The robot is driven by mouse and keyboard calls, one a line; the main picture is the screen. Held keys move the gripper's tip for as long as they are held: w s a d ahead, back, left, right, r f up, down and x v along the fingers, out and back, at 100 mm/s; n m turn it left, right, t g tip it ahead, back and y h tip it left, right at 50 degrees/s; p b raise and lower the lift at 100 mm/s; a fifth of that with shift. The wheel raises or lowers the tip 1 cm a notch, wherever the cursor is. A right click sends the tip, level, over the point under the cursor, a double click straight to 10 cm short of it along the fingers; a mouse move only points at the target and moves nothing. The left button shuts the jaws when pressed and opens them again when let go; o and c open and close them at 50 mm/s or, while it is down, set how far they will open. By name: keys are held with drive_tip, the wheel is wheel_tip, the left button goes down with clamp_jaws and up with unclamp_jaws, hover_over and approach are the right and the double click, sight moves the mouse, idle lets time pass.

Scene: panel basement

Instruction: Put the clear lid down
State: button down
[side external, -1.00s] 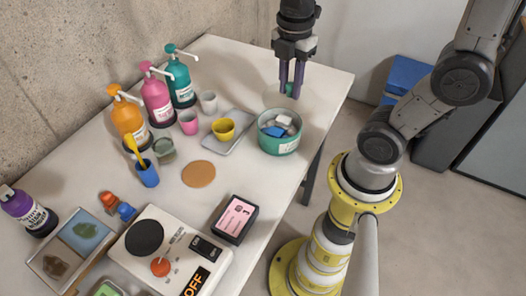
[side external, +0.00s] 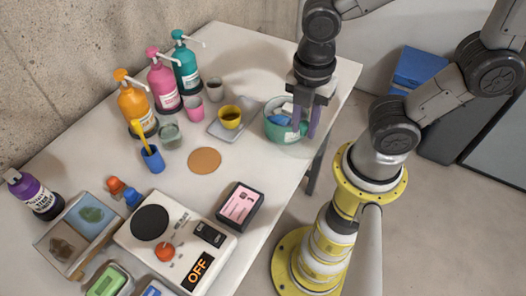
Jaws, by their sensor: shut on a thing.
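My gripper (side external: 304,133) points down at the right front side of the green tub (side external: 272,133), near the table's right edge. Its two purple fingers are shut on the clear lid (side external: 296,149), which is see-through and shows only as a faint disc around the fingertips. The fingers and lid overlap the tub in this view. I cannot tell whether the lid touches the tub or the table. The tub holds blue and white items, partly hidden behind the fingers.
A yellow cup (side external: 229,117) stands on a grey tray (side external: 214,130) left of the tub. A brown round coaster (side external: 204,160) lies nearer, with bare table around it. Pump bottles (side external: 162,82) line the wall side. A black box (side external: 240,205) and a scale (side external: 172,243) sit nearer.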

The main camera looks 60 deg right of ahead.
drive_tip(key=w+a+f, duration=0.1)
drive_tip(key=w+f, duration=0.1)
drive_tip(key=w+a+f, duration=0.1)
drive_tip(key=w+f, duration=0.1)
drive_tip(key=w, duration=0.1)
drive_tip(key=w+f, duration=0.2)
drive_tip(key=f, duration=0.1)
drive_tip(key=shift+w+a, duration=0.25)
drive_tip(key=shift+a, duration=0.15)
drive_tip(key=shift+w+a+f, duration=0.1)
drive_tip(key=shift+w+f, duration=0.1)
drive_tip(key=shift+f, duration=1.6)
drive_tip(key=shift+f, duration=0.15)
drive_tip(key=c, duration=0.7)
unclamp_jaws()
